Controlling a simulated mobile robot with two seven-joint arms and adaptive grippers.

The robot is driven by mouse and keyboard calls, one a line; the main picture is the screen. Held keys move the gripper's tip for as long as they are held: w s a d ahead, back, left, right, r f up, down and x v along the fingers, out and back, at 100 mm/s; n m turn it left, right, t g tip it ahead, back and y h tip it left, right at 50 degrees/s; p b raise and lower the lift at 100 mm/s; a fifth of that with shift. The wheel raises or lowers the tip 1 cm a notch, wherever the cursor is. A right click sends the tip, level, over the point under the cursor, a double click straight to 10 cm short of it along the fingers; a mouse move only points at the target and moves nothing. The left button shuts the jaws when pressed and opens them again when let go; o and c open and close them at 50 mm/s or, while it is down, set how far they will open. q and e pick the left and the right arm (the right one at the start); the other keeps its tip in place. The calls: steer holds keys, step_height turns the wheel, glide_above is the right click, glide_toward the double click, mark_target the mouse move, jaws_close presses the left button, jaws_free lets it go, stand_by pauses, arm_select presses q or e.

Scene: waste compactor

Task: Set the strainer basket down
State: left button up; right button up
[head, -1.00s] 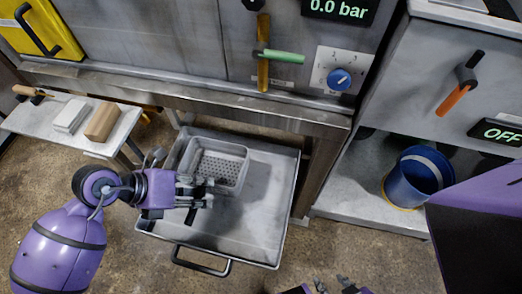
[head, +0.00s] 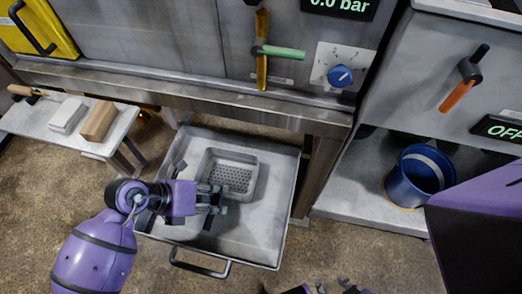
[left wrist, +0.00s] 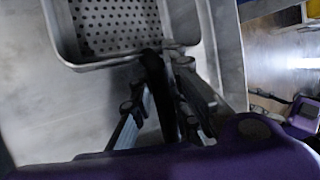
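The strainer basket (head: 230,171), a grey rectangular pan with a perforated bottom, is level inside the open metal drawer tray (head: 255,228). Whether its underside touches the tray floor is hard to tell. My left gripper (head: 218,197) is at the basket's near wall. In the left wrist view the fingers (left wrist: 165,58) come together at the rim of the basket (left wrist: 115,62) and look shut on it; the exact contact is partly hidden by the fingers. Only dark tips of my right gripper (head: 335,286) show at the bottom edge of the head view, with nothing visible in them.
The compactor front (head: 165,85) with a green-handled lever (head: 280,51) and blue knob (head: 340,76) overhangs the tray's back. A side bench (head: 105,147) with two blocks stands left. A blue bucket (head: 418,178) stands on the right shelf. The tray's right and front floor is clear.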

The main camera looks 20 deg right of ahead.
arm_select(q)
steer(key=o, duration=0.4)
steer(key=shift+c, duration=0.2)
steer(key=shift+r, duration=0.1)
